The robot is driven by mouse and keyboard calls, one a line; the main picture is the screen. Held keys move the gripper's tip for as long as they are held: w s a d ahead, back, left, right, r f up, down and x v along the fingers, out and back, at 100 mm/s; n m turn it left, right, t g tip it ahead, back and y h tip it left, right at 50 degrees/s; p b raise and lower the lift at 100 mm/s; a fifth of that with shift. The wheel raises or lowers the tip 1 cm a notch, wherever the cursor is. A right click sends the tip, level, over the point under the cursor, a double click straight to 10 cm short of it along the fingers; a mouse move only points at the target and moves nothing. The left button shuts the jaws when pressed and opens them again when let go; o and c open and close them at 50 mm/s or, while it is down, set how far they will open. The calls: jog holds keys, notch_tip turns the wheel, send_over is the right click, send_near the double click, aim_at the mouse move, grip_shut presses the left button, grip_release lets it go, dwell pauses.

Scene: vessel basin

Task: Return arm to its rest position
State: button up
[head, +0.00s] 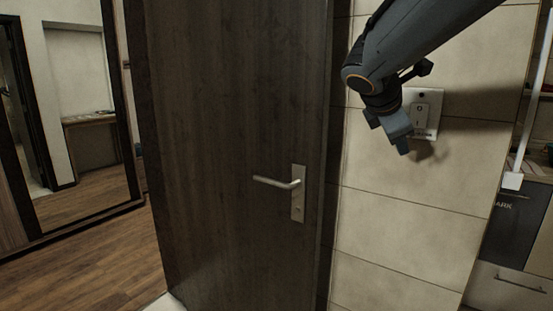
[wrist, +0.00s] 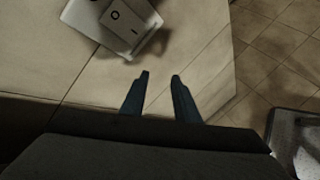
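My gripper (head: 401,146) is at the upper right in the head view, in front of the tiled wall and just below and left of a light switch (head: 421,115). In the wrist view my gripper (wrist: 160,76) shows two dark blue fingers with a gap between them and nothing held. The same switch (wrist: 122,20) shows at the top left of the wrist view, beyond the fingertips. It has a white plate and a rocker marked with O and I. The fingers look apart from it.
A dark wooden door (head: 232,120) with a lever handle (head: 277,182) stands left of the wall. A mirror or framed opening (head: 87,90) is at the far left above wood flooring (head: 95,262). Dark and light drawers (head: 512,228) stand at the right edge.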

jog(key=s+a+f+m+g+y, duration=0.3)
jog(key=s+f+m, duration=0.5)
jog(key=s+f, duration=0.3)
jog(key=s+a+f+m+g+y, duration=0.4)
jog(key=s+f+m, duration=0.5)
jog(key=f, duration=1)
jog(key=s+a, duration=0.1)
jog(key=s, duration=0.2)
jog(key=shift+a+f, duration=0.35)
jog(key=shift+a, duration=0.05)
